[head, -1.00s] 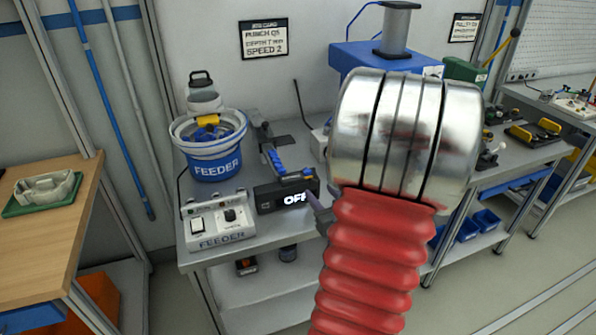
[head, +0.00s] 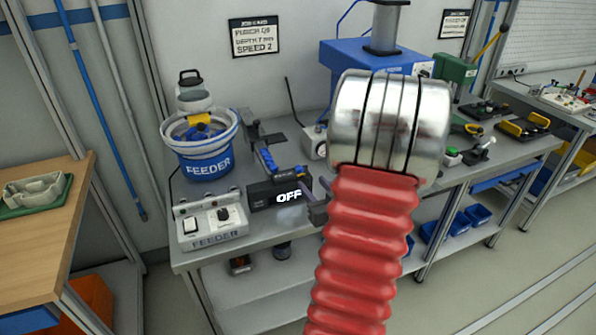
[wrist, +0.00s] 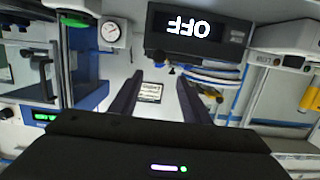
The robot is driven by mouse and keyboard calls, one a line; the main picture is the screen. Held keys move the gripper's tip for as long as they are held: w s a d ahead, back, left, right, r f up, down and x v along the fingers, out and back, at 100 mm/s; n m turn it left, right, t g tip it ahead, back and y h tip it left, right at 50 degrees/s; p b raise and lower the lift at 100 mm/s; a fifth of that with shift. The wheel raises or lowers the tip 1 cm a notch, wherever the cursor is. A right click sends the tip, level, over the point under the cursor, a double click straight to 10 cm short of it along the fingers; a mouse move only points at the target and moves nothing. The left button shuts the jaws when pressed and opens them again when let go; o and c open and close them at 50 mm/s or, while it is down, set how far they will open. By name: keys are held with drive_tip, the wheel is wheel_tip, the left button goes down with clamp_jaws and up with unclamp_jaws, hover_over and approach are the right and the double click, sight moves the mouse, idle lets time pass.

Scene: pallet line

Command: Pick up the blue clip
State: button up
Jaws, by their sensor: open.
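Blue pieces that look like clips lie in the feeder bowl (head: 200,121), in the head view. More blue (head: 266,160) shows along the track running from the bowl to the black box with the lit OFF display (head: 278,193). I cannot make out a separate single clip. My gripper (head: 316,193) is just right of this box, mostly hidden behind my red arm. In the wrist view, its two dark fingers (wrist: 158,88) stand apart with nothing seen between them. The OFF box (wrist: 196,32) appears upside down beyond the fingers there.
The feeder control box (head: 212,222) stands at the bench's front left. A blue press (head: 345,58) stands behind my arm. Black trays (head: 520,130) lie farther right on the bench. A wooden table (head: 35,235) is at the far left.

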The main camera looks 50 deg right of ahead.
sight(301, 170)
drive_tip(key=shift+x, duration=2)
drive_tip(key=shift+x, duration=2.6)
drive_tip(key=shift+r, duration=0.25)
clamp_jaws()
